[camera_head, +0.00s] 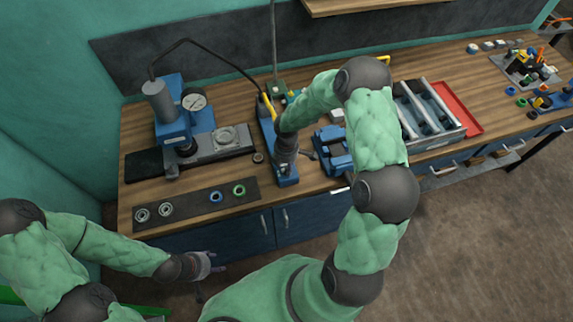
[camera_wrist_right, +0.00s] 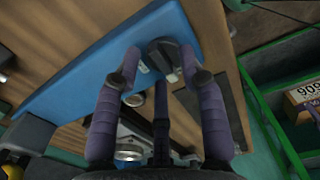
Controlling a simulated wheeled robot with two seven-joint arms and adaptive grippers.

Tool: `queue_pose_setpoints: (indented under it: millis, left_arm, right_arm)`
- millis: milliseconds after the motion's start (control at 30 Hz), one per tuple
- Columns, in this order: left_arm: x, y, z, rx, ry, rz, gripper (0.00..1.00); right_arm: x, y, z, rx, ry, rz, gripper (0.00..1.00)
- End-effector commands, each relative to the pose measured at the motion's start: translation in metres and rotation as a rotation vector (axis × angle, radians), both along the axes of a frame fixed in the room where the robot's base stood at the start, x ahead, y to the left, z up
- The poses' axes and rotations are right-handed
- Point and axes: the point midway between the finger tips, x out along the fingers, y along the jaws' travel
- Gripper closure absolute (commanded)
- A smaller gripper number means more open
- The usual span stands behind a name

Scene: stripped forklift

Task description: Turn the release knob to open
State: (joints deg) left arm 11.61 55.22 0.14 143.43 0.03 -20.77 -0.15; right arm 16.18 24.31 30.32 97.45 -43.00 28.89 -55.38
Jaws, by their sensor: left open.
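A black knob (camera_wrist_right: 166,57) sits on a long blue base (camera_wrist_right: 90,68) in the right wrist view. I take it for the release knob. My right gripper (camera_wrist_right: 160,66) has its purple-grey fingers spread to either side of the knob. Whether the fingers press on it I cannot tell. In the head view, the right gripper is over the blue device (camera_head: 287,178) in the middle of the bench. The right arm hides the knob there. My left gripper (camera_head: 212,272) is open and empty, in front of the bench at lower left.
A blue press with a dial (camera_head: 193,102) stands on the bench to the left. A dark mat (camera_head: 188,208) with several rings lies in front of it. A blue vise-like block (camera_head: 333,152) and a grey divided tray (camera_head: 428,105) are to the right. Floor is clear at right.

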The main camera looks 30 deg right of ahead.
Motion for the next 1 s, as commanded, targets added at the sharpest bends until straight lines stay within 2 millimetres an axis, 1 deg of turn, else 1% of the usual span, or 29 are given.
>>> queue_pose_setpoints:
  millis: [233,367,467,700,800,1000]
  left_arm:
    - [0.000,0.000,0.000,0.000,0.000,0.000,0.48]
    - [0.000,0.000,0.000,0.000,0.000,0.000,0.48]
    - [0.000,0.000,0.000,0.000,0.000,0.000,0.48]
    - [0.000,0.000,0.000,0.000,0.000,0.000,0.48]
    - [0.000,0.000,0.000,0.000,0.000,0.000,0.48]
    - [0.000,0.000,0.000,0.000,0.000,0.000,0.48]
  right_arm:
    - [0.000,0.000,0.001,0.000,0.001,-0.001,0.59]
    - [0.000,0.000,0.010,0.000,0.000,0.000,0.59]
    - [0.001,0.000,0.026,0.000,-0.003,-0.002,0.59]
    - [0.000,0.000,0.074,-0.001,-0.003,-0.001,0.59]
    - [0.000,0.000,0.092,-0.001,-0.003,-0.001,0.59]
    - [0.000,0.000,0.114,0.000,-0.001,-0.001,0.59]
